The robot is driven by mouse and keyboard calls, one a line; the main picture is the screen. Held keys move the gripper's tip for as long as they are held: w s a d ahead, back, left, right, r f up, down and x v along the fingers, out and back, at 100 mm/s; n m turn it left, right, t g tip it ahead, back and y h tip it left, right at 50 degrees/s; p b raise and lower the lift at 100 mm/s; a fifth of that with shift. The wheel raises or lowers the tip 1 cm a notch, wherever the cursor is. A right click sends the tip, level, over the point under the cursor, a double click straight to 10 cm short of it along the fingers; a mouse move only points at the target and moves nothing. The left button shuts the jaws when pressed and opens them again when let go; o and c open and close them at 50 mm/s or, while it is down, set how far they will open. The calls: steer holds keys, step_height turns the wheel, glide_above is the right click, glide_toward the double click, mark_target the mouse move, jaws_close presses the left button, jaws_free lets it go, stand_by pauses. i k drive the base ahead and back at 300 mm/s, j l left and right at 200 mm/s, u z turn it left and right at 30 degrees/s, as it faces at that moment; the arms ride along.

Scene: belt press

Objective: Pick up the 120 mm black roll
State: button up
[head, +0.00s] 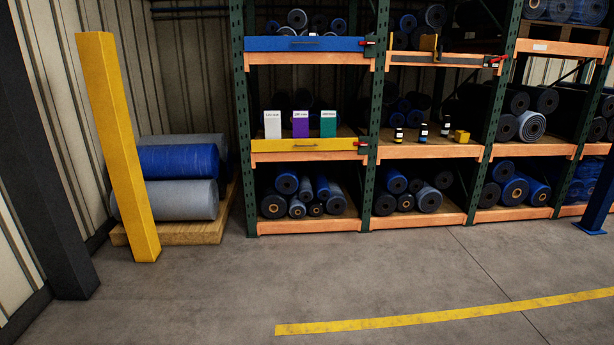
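Many dark rolls lie end-on in the rack, and I cannot tell which one is the 120 mm black roll. Black rolls show on the bottom level, such as a black roll (273,206) at its left end and a black roll (385,204) in the second bay. On the middle level stand a white box (272,125), a purple box (300,125) and a green box (328,125), each with a small label too small to read surely. My gripper is not in view.
A yellow post (118,150) stands at the left, before a wooden pallet (175,235) with large blue and grey rolls. Open concrete floor with a yellow line (440,312) lies in front.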

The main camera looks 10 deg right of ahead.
mark_target(398, 132)
steer(key=i+l+z, duration=0.55)
steer(key=i+z, duration=0.25)
steer(key=i+l+z, duration=0.1)
steer(key=i+z, duration=0.3)
steer(key=i, duration=1.95)
steer(key=i+l+u, duration=0.2)
steer(key=i+u, duration=0.15)
steer(key=i, duration=0.35)
steer(key=i+l+u, duration=0.3)
steer(key=i, duration=0.4)
steer(key=i+l+u, duration=0.35)
steer(key=i+l, duration=0.25)
